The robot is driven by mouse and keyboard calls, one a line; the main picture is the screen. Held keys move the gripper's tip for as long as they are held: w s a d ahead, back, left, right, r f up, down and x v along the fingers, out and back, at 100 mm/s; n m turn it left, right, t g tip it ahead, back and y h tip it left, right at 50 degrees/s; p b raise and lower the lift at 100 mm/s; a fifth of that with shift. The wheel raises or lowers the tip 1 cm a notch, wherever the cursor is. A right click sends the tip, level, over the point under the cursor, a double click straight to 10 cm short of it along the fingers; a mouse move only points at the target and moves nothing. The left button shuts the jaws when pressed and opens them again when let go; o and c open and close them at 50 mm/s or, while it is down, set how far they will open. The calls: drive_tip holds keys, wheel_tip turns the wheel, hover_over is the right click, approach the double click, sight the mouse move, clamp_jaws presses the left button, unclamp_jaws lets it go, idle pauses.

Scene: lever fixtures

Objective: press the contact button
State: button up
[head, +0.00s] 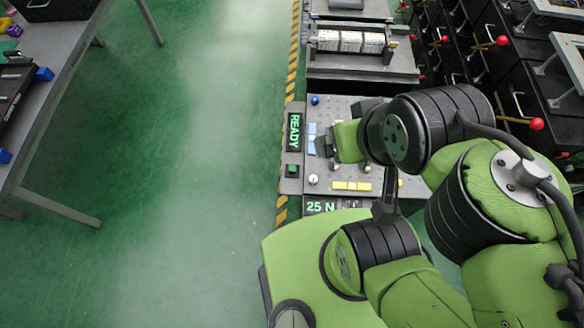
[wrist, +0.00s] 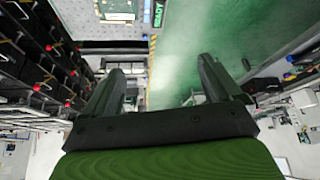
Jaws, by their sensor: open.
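A small green button (head: 292,170) sits in a dark housing at the left edge of the grey control panel (head: 345,108), below the green READY display (head: 293,131). No label names it as the contact button. My gripper (head: 326,146) is over the panel, to the right of the display and up and right of the green button; it seems apart from it. In the wrist view, my gripper (wrist: 162,72) has its two dark fingers spread with nothing between them. That view also shows the READY display (wrist: 158,14) at the top; I cannot make out the green button there.
The panel also bears a blue knob (head: 315,100), a white knob (head: 313,179) and yellow blocks (head: 351,186). A "25 N" display (head: 321,207) is below. Red-knobbed levers (head: 502,41) stand right. The green floor (head: 190,150) at left is clear up to a table (head: 50,75).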

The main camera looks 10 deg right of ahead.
clamp_jaws()
idle(0.3)
idle(1.2)
